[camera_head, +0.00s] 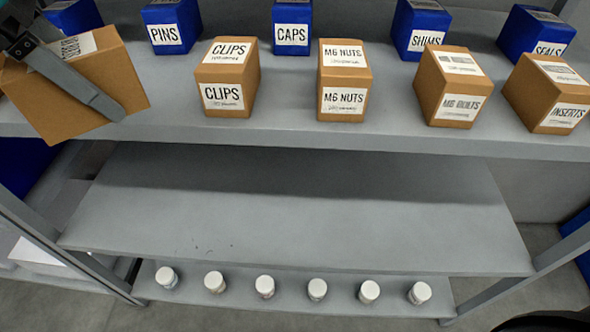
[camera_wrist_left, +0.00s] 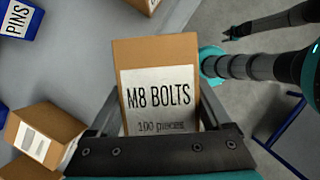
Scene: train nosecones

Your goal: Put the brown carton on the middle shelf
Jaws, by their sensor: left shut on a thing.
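The brown carton (camera_head: 55,112) is at the upper left in the head view, tilted, over the front edge of the upper shelf. My left gripper (camera_head: 98,95) is shut on it, with one dark finger lying across its side. In the left wrist view the carton (camera_wrist_left: 155,58) stands between the two fingers, and its white label reads M8 BOLTS. I cannot tell whether it touches the shelf. The middle shelf (camera_head: 290,215) is a bare grey board below. My right arm (camera_wrist_left: 245,66) shows at the right of the wrist view; the state of its gripper is unclear.
Brown cartons labelled CLIPS (camera_head: 225,80), M6 NUTS (camera_head: 343,80) and others stand on the upper shelf (camera_head: 280,130), with blue boxes (camera_head: 292,25) behind. Several white-capped bottles (camera_head: 265,285) line the lower shelf. Posts (camera_head: 520,268) flank the clear middle shelf.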

